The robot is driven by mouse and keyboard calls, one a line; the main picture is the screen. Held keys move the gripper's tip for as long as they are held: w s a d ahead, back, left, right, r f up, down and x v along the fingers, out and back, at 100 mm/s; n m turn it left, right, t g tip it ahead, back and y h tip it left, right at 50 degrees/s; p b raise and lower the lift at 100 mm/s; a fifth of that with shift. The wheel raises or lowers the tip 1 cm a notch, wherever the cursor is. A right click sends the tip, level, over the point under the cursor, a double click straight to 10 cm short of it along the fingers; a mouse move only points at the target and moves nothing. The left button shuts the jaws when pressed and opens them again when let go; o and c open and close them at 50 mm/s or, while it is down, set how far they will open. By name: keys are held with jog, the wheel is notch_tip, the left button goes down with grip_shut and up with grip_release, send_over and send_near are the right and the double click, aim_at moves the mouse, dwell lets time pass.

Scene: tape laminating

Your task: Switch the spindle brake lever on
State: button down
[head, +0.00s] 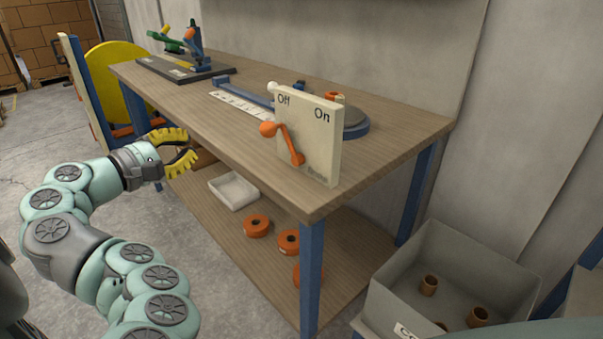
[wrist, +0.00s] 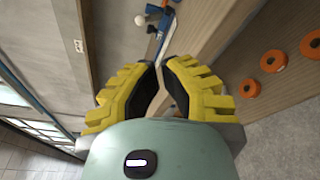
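The spindle brake panel (head: 318,143) is a cream upright board at the near corner of the workbench, marked "Off" at upper left and "On" at upper right. Its orange lever (head: 285,141) slants up and left from its pivot, with the round knob (head: 268,129) at the Off side. My gripper (head: 190,146) has yellow ribbed fingers and is in front of the bench's long edge, left of the panel and apart from it. The fingers are empty and parted, with a narrow gap at the tips in the wrist view (wrist: 163,64). I cannot make out the lever in the wrist view.
The wooden workbench (head: 205,104) has a blue-and-black fixture (head: 190,70) at its far end. Orange rolls (head: 257,225) and a white tray (head: 233,190) are on the lower shelf. A grey bin (head: 455,275) stands at right. The bench's front edge lies near my gripper.

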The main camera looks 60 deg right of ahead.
jog(key=shift+s+d+f+m+g, duration=0.1)
jog(key=shift+s+f+m+g, duration=0.1)
jog(key=shift+s+g, duration=0.2)
jog(key=shift+s+f+m+g, duration=0.1)
jog(key=shift+s+m+g, duration=0.1)
jog(key=shift+s+g, duration=0.15)
jog(key=shift+d, duration=0.1)
jog(key=shift+s+d+r, duration=0.15)
jog(key=shift+s+d, duration=0.6)
jog(key=shift+d, duration=1)
jog(key=shift+s+d+r, duration=0.15)
jog(key=shift+s+d, duration=0.6)
jog(key=shift+d, duration=1.05)
jog(key=shift+s+d+r, duration=0.15)
jog(key=shift+s+d, duration=0.6)
jog(key=shift+d, duration=1)
jog(key=shift+s+r+m, duration=0.2)
jog(key=shift+r+m, duration=0.05)
jog(key=shift+m, duration=0.05)
